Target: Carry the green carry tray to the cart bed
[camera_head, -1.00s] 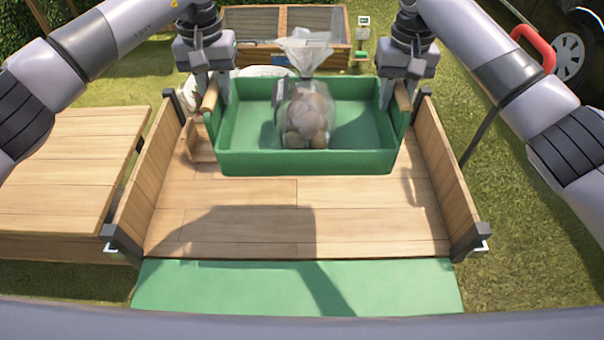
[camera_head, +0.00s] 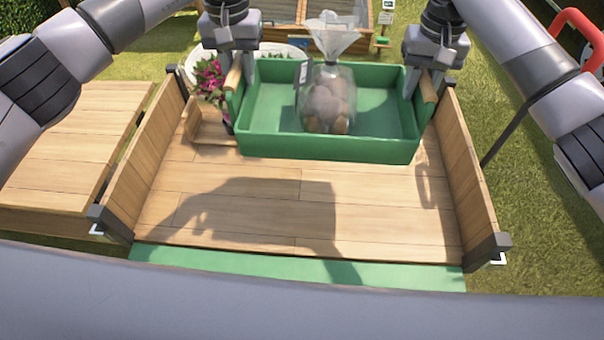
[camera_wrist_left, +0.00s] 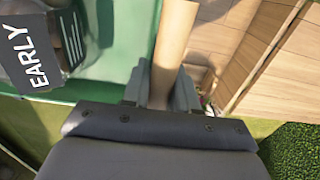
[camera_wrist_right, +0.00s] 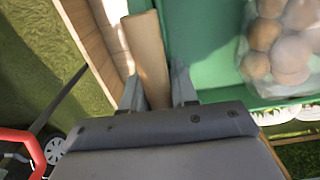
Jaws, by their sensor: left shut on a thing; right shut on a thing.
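The green carry tray (camera_head: 330,147) is held level over the far part of the wooden cart bed (camera_head: 290,215); I cannot tell whether it touches the boards. A clear bag of brown round produce (camera_head: 327,100) stands in it, with a dark label reading EARLY in the left wrist view (camera_wrist_left: 38,60). My left gripper (camera_head: 240,75) is shut on the tray's left wooden handle (camera_wrist_left: 176,45). My right gripper (camera_head: 425,80) is shut on the right wooden handle (camera_wrist_right: 147,50).
Wooden side walls (camera_head: 150,150) and (camera_head: 462,175) flank the bed. A plant with pink flowers (camera_head: 210,78) stands by the tray's left side, near a small wooden piece (camera_head: 212,128). The near bed is clear. A wooden platform (camera_head: 70,150) lies left.

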